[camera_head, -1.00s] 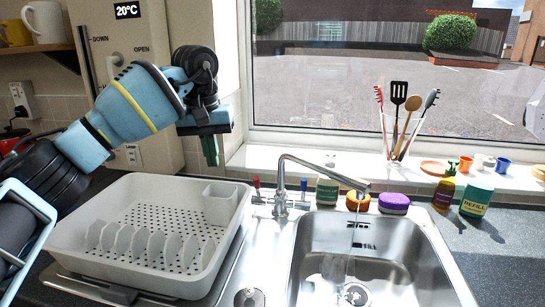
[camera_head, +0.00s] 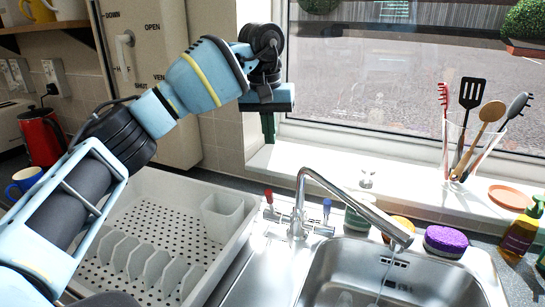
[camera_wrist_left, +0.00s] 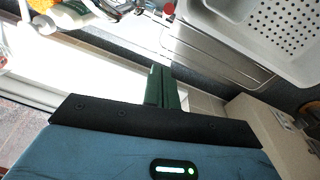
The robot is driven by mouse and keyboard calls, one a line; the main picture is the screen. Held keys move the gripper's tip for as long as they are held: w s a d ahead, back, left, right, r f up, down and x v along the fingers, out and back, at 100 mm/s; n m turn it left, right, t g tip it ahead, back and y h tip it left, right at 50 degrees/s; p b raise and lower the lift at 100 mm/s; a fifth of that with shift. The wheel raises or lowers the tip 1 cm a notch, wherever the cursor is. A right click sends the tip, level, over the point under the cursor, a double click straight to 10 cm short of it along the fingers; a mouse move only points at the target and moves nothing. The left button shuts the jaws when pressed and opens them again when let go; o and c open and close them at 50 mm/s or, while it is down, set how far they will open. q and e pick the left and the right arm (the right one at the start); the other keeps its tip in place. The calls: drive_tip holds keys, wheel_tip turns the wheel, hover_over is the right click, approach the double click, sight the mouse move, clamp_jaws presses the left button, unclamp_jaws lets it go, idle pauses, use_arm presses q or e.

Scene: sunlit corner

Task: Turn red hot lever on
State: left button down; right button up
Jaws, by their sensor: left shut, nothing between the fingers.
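The silver tap (camera_head: 302,205) stands behind the sink with its spout out over the basin; a thin stream falls from it. Its red hot lever (camera_head: 268,196) stands upright on the left; the blue lever (camera_head: 327,206) is on the right. My left gripper (camera_head: 268,128) is shut and empty, pointing down. In the picture it is above the red lever, apart from it, in front of the wall beside the window. In the left wrist view, the green fingers (camera_wrist_left: 162,88) are together and the red lever tip (camera_wrist_left: 168,8) shows at the top edge. My right gripper is out of view.
A white dish rack (camera_head: 160,225) stands left of the tap, under my left arm. Sponges, including a purple one (camera_head: 445,240), line the sink's back edge. A utensil pot (camera_head: 457,155) stands on the sill. A red kettle (camera_head: 40,138) is at far left.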

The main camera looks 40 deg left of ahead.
use_arm(q)
drive_tip(key=f, duration=0.3)
drive_tip(key=s+d+f+p, duration=0.1)
drive_tip(key=f, duration=0.3)
drive_tip(key=s+f, duration=0.1)
drive_tip(key=f, duration=0.2)
drive_tip(key=shift+d+f, duration=0.25)
drive_tip(key=shift+d, duration=0.15)
drive_tip(key=shift+s+f, duration=0.1)
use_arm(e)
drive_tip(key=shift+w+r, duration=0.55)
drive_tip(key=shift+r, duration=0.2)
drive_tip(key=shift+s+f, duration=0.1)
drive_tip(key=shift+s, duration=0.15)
